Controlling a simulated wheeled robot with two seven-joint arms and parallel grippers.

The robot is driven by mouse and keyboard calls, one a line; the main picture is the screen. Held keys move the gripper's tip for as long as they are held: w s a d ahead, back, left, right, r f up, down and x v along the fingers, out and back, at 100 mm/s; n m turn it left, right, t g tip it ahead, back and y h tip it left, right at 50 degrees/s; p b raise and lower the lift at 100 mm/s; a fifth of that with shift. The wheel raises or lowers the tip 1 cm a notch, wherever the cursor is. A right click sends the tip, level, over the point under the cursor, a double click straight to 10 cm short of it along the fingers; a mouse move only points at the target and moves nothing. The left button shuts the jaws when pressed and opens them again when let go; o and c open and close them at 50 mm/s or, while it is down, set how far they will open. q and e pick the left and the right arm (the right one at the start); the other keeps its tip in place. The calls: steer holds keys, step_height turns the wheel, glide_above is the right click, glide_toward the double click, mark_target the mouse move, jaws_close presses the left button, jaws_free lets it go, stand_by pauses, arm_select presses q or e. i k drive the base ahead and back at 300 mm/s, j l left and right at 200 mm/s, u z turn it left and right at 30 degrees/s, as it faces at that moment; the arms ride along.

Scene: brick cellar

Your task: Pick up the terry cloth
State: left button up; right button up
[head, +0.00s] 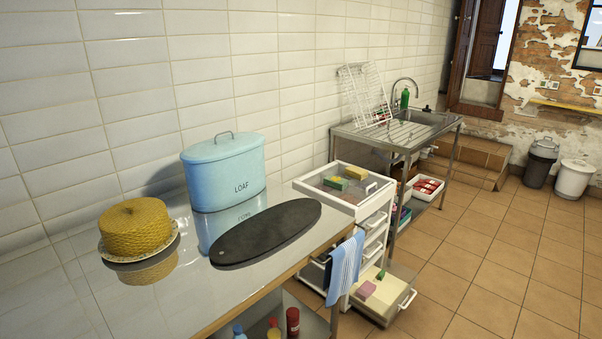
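A blue cloth with pale stripes (345,268) hangs down at the right end of the metal-topped counter (150,303), beside the white drawer unit. It is the only hanging cloth I see; I cannot tell from its texture whether it is terry. Its upper edge is near the counter's corner, and what holds it up is hard to make out. Neither of my grippers is in the head view.
The counter holds a yellow round cake-like item (136,228), a blue LOAF tin (224,172) and a dark oval board (266,232). A white drawer unit (374,205) has an open low drawer (384,313) jutting out. Tiled floor (470,270) at right is clear.

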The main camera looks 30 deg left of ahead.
mark_target(352, 171)
steer(key=i+l+u, duration=0.3)
steer(key=i+l, duration=0.35)
steer(key=i, duration=0.45)
steer(key=i+l+u, duration=0.35)
steer(key=i+l, duration=0.55)
steer(key=i, duration=0.15)
